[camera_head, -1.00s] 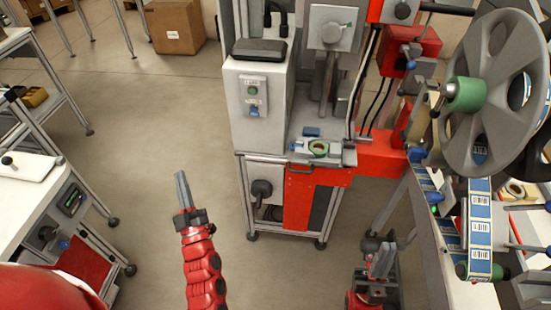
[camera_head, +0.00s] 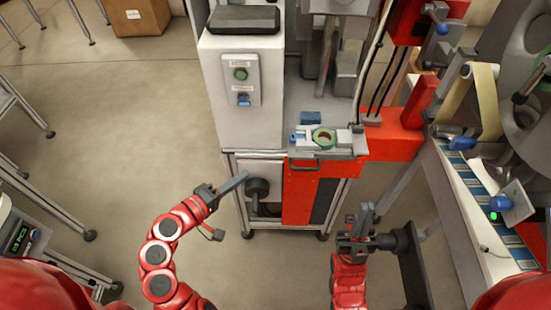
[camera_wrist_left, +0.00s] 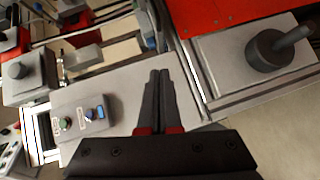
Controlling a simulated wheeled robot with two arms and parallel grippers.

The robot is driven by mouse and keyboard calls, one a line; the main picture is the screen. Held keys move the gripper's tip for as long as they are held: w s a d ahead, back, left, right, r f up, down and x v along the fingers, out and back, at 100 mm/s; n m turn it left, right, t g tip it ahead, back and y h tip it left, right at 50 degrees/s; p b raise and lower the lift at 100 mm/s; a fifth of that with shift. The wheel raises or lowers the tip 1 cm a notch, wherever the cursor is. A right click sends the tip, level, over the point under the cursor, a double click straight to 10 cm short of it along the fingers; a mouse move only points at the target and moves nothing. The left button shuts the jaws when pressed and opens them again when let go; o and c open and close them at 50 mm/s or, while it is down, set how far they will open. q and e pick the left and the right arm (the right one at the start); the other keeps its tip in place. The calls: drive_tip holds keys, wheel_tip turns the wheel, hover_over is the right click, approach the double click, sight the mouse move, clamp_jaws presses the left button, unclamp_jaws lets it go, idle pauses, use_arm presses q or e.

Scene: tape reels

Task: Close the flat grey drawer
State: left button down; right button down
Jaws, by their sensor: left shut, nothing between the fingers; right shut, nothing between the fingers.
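The flat grey drawer (camera_head: 342,152) is at the centre of the head view, on the machine above a red front panel. My right gripper (camera_head: 365,212) is shut and empty, below and right of the drawer. I cannot clearly pick out the drawer in the wrist view.
A black knob (camera_head: 257,187) on the cabinet's lower panel is close to my left fingertips. A white cabinet with a button box (camera_head: 242,80) rises left of the drawer. A label conveyor (camera_head: 468,190) runs along the right. Open floor (camera_head: 120,130) lies to the left.

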sight(289, 158)
use_arm(q)
drive_tip(key=s+d+p+x, duration=0.2)
drive_tip(key=p+x, duration=0.1)
drive_tip(key=x, duration=0.9)
drive_tip(key=shift+d+f, duration=0.25)
drive_tip(key=shift+w, duration=0.15)
drive_tip(key=shift+d, duration=0.4)
drive_tip(key=d+p, duration=0.1)
drive_tip(key=d, duration=2)
drive_tip(key=shift+d+p, duration=0.3)
drive_tip(key=shift+d, duration=0.05)
drive_tip(key=shift+r, duration=0.1)
